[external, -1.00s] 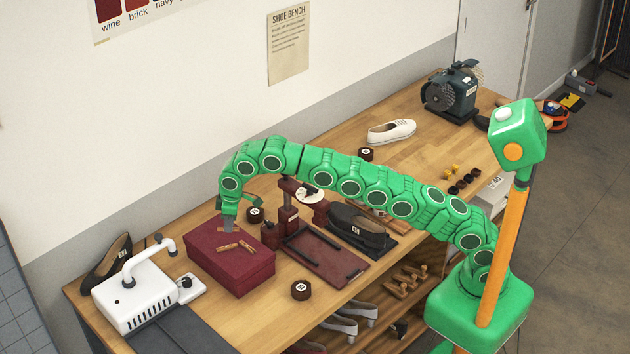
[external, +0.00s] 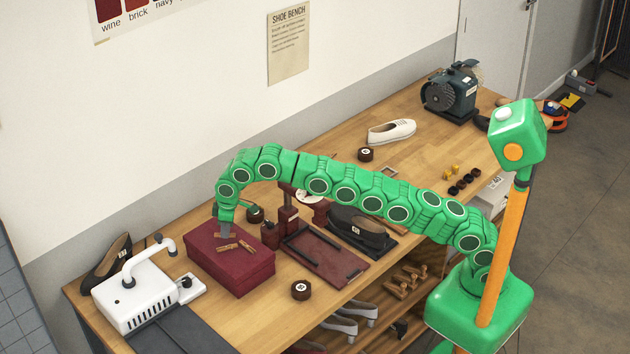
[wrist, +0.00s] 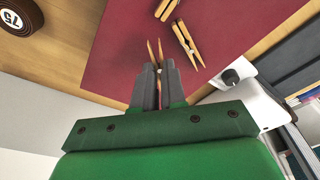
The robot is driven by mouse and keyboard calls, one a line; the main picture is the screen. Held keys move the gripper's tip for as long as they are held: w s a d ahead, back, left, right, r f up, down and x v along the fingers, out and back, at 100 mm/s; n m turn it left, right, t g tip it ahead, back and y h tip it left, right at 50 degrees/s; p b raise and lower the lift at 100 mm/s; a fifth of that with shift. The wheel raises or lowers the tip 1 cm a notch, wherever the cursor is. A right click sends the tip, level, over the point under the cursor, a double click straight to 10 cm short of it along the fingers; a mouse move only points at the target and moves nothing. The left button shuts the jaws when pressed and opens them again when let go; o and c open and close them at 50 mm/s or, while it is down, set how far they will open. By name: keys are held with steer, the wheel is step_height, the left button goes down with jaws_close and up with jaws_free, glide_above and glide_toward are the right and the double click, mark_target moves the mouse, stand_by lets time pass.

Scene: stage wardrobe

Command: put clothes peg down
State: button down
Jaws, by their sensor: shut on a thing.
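My gripper (wrist: 156,70) is shut on a wooden clothes peg (wrist: 150,48), whose two pale prongs stick out past the grey fingertips in the wrist view. In the external view my gripper (external: 226,233) is low over the top of a dark red box (external: 232,275). Whether the held peg touches the lid cannot be told. Two other wooden pegs lie on the lid: one peg (wrist: 187,42) lies right of the fingertips in the wrist view, and another peg (wrist: 168,8) lies at the top edge. The fingers hide part of the held peg.
A white machine with a curved pipe (external: 135,295) stands left of the box. A dark round tin (external: 301,290) is at its right, and a red-brown stand with a tray (external: 325,260) is further right. Bare lid lies around the pegs.

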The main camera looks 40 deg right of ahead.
steer(key=shift+f, duration=0.85)
steer(key=shift+f, duration=0.1)
steer(key=c, duration=1.2)
jaws_free()
step_height(320, 180, up, 8)
steer(key=shift+s+d+f, duration=0.2)
steer(key=shift+s+d, duration=0.2)
steer(key=shift+d, duration=0.05)
